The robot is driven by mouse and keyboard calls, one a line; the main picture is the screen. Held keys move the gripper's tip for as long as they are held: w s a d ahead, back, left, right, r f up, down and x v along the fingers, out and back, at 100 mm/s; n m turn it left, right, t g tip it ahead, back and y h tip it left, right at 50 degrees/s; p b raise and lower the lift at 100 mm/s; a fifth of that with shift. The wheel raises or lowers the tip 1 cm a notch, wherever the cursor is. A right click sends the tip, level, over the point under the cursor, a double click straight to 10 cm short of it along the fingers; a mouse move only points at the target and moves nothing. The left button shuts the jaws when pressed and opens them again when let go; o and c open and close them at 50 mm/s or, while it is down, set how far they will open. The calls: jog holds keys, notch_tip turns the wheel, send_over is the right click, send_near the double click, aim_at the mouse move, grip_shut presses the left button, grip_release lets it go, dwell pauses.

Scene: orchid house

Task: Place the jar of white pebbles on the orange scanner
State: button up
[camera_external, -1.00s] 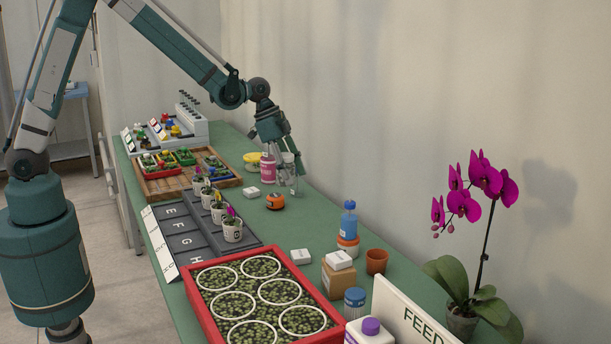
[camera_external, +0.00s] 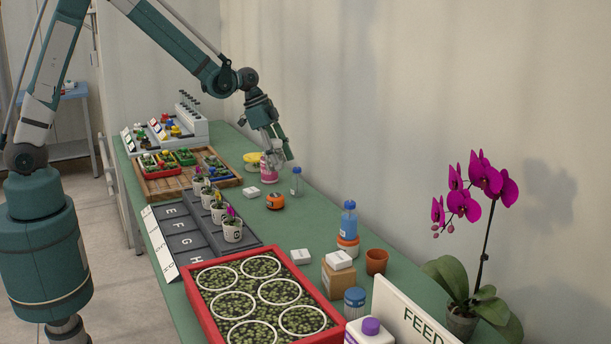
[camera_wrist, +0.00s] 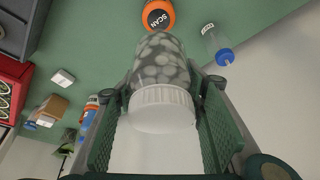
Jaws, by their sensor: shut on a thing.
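The jar of white pebbles (camera_wrist: 162,62) is clear with a white ribbed lid. In the wrist view it sits between the two finger pads of my gripper (camera_wrist: 165,125), which is shut on it. In the external view my gripper (camera_external: 277,152) is above the table, and the jar is hard to make out between the fingers. The orange scanner (camera_external: 275,201) lies on the green table, nearer the camera than my gripper and below it. It also shows in the wrist view (camera_wrist: 157,14), just beyond the jar's far end, with the jar apart from it.
A clear bottle with a blue cap (camera_external: 296,182) stands right of the scanner. A pink-labelled container (camera_external: 267,168) and a yellow-lidded one (camera_external: 252,158) stand behind. Potted plants (camera_external: 232,230) stand farther left.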

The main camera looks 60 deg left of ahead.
jog(key=shift+f, duration=3.05)
jog(key=shift+f+b, duration=0.4)
jog(key=shift+f, duration=1.45)
jog(key=shift+f, duration=0.15)
jog(key=o, duration=1.1)
jog(key=shift+p+v, duration=0.45)
jog(key=shift+v, duration=5.7)
